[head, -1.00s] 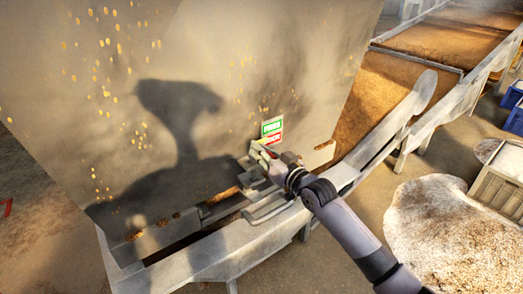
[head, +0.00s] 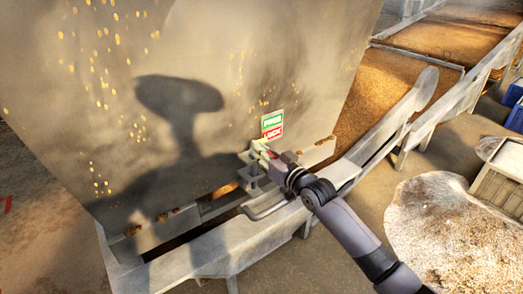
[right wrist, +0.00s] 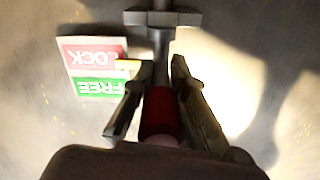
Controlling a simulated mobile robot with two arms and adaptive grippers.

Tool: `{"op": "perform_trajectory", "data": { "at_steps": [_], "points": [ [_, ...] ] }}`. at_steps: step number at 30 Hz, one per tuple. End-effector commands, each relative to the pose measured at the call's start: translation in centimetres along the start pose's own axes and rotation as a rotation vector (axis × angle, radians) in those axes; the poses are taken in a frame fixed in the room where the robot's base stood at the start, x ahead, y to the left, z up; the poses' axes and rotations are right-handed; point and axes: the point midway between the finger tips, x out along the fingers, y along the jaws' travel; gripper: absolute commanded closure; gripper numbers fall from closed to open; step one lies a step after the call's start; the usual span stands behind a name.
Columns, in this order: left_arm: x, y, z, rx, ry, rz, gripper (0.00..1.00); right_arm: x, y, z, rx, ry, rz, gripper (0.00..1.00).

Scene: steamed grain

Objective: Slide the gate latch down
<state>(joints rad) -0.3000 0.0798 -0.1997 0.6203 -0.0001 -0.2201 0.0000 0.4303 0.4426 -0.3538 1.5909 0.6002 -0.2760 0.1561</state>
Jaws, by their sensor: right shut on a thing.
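My right gripper (head: 262,152) is at the lower part of the big grey gate panel (head: 215,60), just below the green and red label (head: 272,126). In the right wrist view my right gripper (right wrist: 157,82) is shut on the red grip of the gate latch (right wrist: 160,118), one finger on each side. The latch's metal rod (right wrist: 159,45) runs on from the grip to a grey bracket (right wrist: 160,18). The label, with FREE on green and LOCK on red, shows upside down (right wrist: 97,70) beside the fingers. My left gripper is not in view.
A grey metal trough frame (head: 225,255) runs below the panel, with a bent bar (head: 268,209) near my gripper. Grain-covered beds (head: 440,40) lie at the back right. A grain heap (head: 440,235) and a crate (head: 500,180) are on the floor at right.

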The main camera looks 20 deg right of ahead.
Motion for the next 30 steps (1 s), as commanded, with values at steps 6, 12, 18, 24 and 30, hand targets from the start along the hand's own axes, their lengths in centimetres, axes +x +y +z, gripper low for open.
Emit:
{"op": "perform_trajectory", "data": {
  "at_steps": [6,12,18,24,30],
  "points": [
    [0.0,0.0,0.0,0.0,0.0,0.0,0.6,0.0,0.0,0.2,0.0,-0.006,0.001,0.78],
    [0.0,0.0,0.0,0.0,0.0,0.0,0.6,0.0,-0.1,0.2,0.001,-0.005,-0.001,0.64],
    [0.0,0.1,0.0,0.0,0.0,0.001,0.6,0.0,-0.1,0.1,0.001,-0.003,-0.001,0.63],
    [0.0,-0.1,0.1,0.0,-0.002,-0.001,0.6,-0.4,0.0,0.1,0.0,-0.002,0.0,0.63],
    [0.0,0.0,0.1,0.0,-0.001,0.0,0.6,-3.4,0.0,0.2,-0.002,-0.004,0.0,0.63]
  ]
}}
